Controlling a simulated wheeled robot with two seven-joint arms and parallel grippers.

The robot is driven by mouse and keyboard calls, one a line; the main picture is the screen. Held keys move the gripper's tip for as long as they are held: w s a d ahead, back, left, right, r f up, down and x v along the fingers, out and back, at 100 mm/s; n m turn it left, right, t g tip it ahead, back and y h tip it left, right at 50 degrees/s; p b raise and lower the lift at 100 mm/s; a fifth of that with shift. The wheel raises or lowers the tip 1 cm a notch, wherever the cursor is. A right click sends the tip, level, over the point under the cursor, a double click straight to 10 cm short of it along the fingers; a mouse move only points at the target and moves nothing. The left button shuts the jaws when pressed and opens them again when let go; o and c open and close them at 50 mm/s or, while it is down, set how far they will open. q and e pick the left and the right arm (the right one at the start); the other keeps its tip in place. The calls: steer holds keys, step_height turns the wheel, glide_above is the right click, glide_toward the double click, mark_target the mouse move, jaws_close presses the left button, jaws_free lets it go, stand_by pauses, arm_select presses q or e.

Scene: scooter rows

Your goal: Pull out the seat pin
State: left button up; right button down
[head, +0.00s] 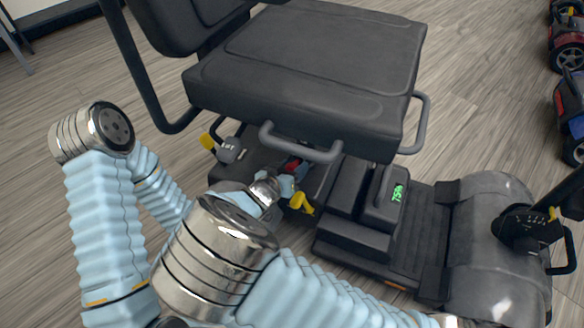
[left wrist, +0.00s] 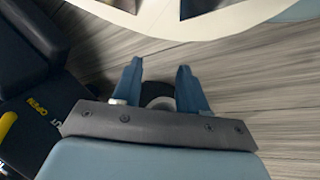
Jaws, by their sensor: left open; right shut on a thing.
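A grey scooter seat (head: 310,60) stands over the scooter's base. My right gripper (head: 290,178) is under the seat's front edge, shut at a small red part (head: 293,164) that appears to be the seat pin. The gripper and the shadow hide most of this part, so I cannot tell how far in it sits. In the left wrist view my left gripper (left wrist: 160,72) is open, with nothing between its fingers. In the head view it is hidden behind my arms.
A yellow lever (head: 301,203) is close beside my right gripper. A yellow-tipped handle (head: 209,141) is left of it. A grey bar (head: 300,150) hangs under the seat front. The charge display (head: 397,193) reads 75%. Other scooters (head: 568,45) stand far right. Open floor lies left.

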arm_select(q)
step_height(320, 180, up, 2)
steer(key=shift+r+p, duration=0.1)
steer(key=shift+p, duration=0.95)
arm_select(e)
steer(key=s, duration=0.1)
steer(key=s+a, duration=0.1)
steer(key=s, duration=0.1)
steer(key=shift+s+a+f, duration=0.1)
steer(key=shift+s+a, duration=0.1)
steer(key=shift+a, duration=0.1)
steer(key=c, duration=0.5)
jaws_free()
steer(key=shift+c, duration=0.2)
arm_select(q)
steer(key=shift+s, duration=0.1)
